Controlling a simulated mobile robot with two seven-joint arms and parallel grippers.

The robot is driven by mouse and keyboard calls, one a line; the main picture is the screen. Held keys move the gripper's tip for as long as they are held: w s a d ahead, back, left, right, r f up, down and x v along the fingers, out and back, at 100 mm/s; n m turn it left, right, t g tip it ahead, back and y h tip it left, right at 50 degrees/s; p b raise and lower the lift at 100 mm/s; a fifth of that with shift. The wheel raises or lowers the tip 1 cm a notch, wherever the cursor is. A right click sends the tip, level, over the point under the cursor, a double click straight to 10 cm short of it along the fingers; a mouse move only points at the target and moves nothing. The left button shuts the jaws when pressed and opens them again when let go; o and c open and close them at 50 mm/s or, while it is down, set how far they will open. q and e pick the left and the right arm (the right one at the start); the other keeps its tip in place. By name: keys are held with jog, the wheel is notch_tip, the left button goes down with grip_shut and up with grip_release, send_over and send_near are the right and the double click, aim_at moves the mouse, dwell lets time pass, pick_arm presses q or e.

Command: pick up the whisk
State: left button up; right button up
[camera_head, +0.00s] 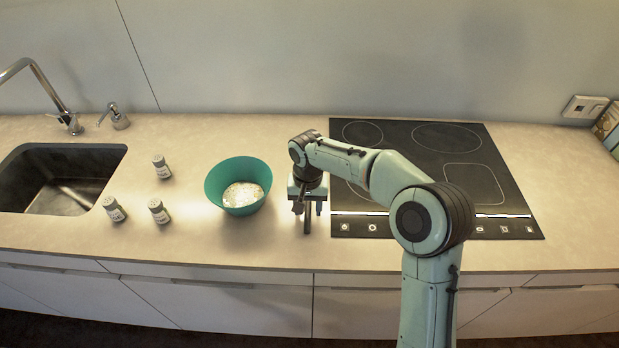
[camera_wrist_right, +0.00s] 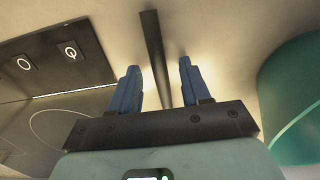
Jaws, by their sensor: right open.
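A thin dark bar, which looks like the handle of the whisk (camera_head: 307,225), lies on the counter between the bowl and the cooktop. My right gripper (camera_head: 308,208) is right over it, pointing down. In the right wrist view the whisk handle (camera_wrist_right: 152,35) runs between the two blue fingers of my right gripper (camera_wrist_right: 158,66), which are open with a gap on each side. The rest of the whisk is hidden under the gripper. My left gripper is not in view.
A teal bowl (camera_head: 238,186) with white contents stands just left of my gripper. The black cooktop (camera_head: 440,150) is to the right. Three small shakers, such as one (camera_head: 159,211) near the bowl, and a sink (camera_head: 62,180) are further left. The counter's front is clear.

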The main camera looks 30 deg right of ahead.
grip_shut()
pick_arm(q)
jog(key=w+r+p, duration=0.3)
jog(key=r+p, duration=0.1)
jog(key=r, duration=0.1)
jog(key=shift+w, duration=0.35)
pick_arm(e)
notch_tip(320, 180, up, 20)
jog(key=c, duration=0.7)
grip_release()
jog(key=shift+c, duration=0.2)
grip_shut()
